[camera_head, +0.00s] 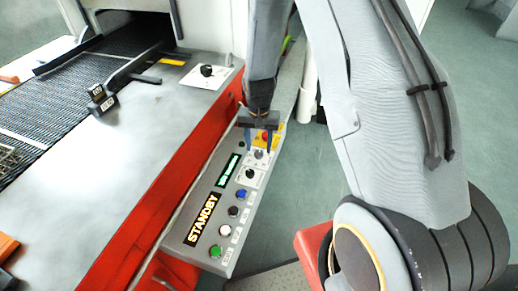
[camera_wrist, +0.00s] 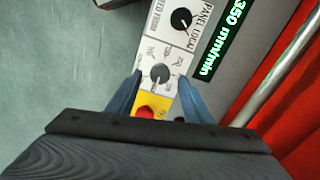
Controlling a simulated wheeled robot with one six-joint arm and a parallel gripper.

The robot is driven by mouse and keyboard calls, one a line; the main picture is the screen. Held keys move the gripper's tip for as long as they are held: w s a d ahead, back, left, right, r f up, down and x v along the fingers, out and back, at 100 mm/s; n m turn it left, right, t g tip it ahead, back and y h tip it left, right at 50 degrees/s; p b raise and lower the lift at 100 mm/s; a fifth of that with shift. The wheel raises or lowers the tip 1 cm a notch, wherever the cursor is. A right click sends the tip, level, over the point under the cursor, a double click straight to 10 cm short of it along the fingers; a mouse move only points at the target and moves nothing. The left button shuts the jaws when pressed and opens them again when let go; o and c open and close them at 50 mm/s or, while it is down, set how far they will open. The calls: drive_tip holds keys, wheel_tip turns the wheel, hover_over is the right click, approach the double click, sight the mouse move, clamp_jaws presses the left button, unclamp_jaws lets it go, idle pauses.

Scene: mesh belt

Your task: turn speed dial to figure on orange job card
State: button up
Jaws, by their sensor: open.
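My gripper (camera_head: 259,150) is open above the far end of the grey control panel (camera_head: 178,236). In the wrist view my gripper (camera_wrist: 160,75) has its fingers on either side of a small selector knob (camera_wrist: 160,73) on a white plate with icons; I cannot tell whether they touch it. Beside it is a black dial (camera_wrist: 182,20) with lettering "PANEL LOCAL" and "SPEED", also in the head view (camera_head: 250,174). The green display (camera_wrist: 222,42) reads 350 mm/min. No orange job card can be made out with a readable figure.
A red stop button (camera_wrist: 146,112) on yellow is close to the fingers. The panel also carries a STANDBY display (camera_head: 202,219) and several coloured buttons. Another black dial (camera_head: 207,70) sits on the machine top by the mesh belt (camera_head: 45,90). A pale rail (camera_wrist: 275,75) runs beside the panel.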

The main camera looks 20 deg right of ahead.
sight(259, 152)
drive_tip(key=shift+r+b, duration=0.55)
drive_tip(key=shift+r, duration=2.35)
drive_tip(key=s+r+n+t, duration=0.1)
drive_tip(key=s+r+n, duration=0.4)
drive_tip(key=s+r, duration=0.9)
drive_tip(key=s, duration=0.3)
drive_tip(key=shift+s+d, duration=0.15)
drive_tip(key=shift+s, duration=0.25)
